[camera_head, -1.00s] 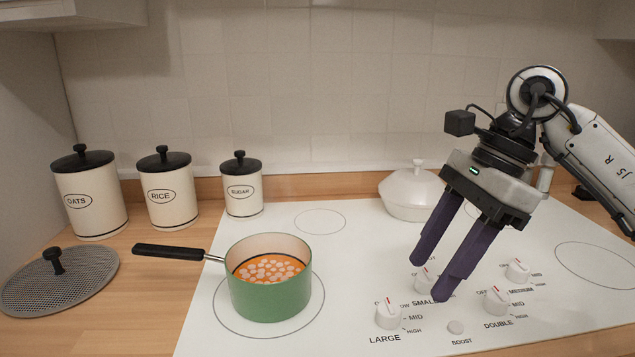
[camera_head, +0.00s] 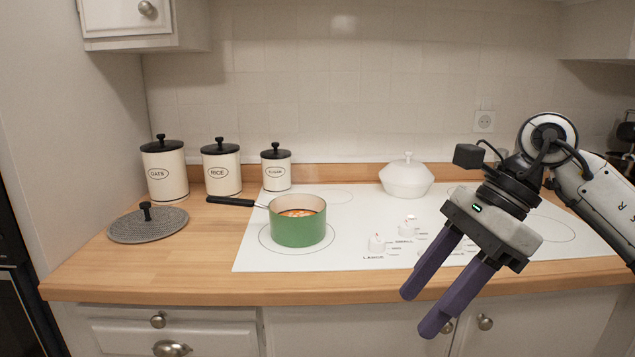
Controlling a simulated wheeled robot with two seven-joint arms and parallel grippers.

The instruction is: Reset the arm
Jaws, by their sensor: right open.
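My right gripper (camera_head: 428,310) is in the right part of the head view, its two purple fingers apart with nothing between them. It points down and to the left, in front of the counter's edge and the cabinet fronts in the picture. My right arm (camera_head: 596,196) comes in from the right edge and hides part of the stove's right side and some knobs. My left gripper is not in view.
A green pot (camera_head: 298,230) with orange contents stands on the white cooktop (camera_head: 345,262), handle to the left. A lid (camera_head: 148,226) lies on the wooden counter (camera_head: 215,268). A white lidded pot (camera_head: 407,180) and three canisters, including oats (camera_head: 166,178), stand behind.

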